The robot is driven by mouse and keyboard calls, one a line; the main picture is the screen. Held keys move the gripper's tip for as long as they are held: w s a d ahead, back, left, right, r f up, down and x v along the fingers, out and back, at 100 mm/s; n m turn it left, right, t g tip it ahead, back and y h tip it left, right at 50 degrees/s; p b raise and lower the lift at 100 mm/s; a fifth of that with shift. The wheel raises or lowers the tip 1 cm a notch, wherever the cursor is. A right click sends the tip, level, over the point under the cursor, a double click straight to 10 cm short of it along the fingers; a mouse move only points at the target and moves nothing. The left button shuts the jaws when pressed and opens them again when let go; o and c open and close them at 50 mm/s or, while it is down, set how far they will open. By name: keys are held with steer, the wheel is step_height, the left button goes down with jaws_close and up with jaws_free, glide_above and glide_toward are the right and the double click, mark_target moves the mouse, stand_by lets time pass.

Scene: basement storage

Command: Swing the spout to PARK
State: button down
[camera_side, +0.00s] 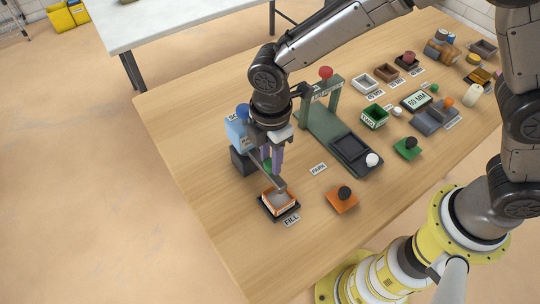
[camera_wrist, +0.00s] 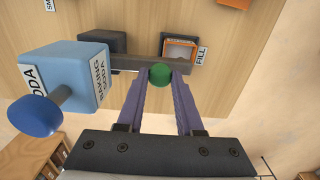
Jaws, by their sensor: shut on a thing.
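The spout is a grey bar (camera_side: 277,181) reaching from the dispenser with the blue baking soda box (camera_side: 236,132). Its end is over the orange-rimmed box (camera_side: 265,196) beside the FILL label (camera_side: 291,220). In the wrist view the bar (camera_wrist: 122,63) runs across the picture, with the orange-rimmed box (camera_wrist: 166,43) at its right end. My gripper (camera_side: 271,163) is shut on the green knob (camera_wrist: 160,74) on the bar, with a purple finger on each side. The PARK label (camera_side: 318,169) lies on the table to the right of the spout.
A green press-like stand (camera_side: 322,118) with a dark tray stands behind PARK. An orange block with a black knob (camera_side: 342,199) sits right of FILL. Several small boxes and blocks fill the right part of the table. Bare wood surrounds the PARK label.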

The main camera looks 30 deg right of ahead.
steer(key=w+d+n, duration=0.5)
steer(key=d+n, duration=0.3)
steer(key=n, duration=0.3)
steer(key=shift+d+n, duration=0.25)
steer(key=shift+n, duration=0.15)
steer(key=shift+w+r, duration=0.1)
steer(key=shift+w, duration=0.05)
stand_by(0.3)
steer(key=c, duration=0.5)
jaws_free()
steer(key=shift+c, duration=0.2)
step_height(320, 180, up, 14)
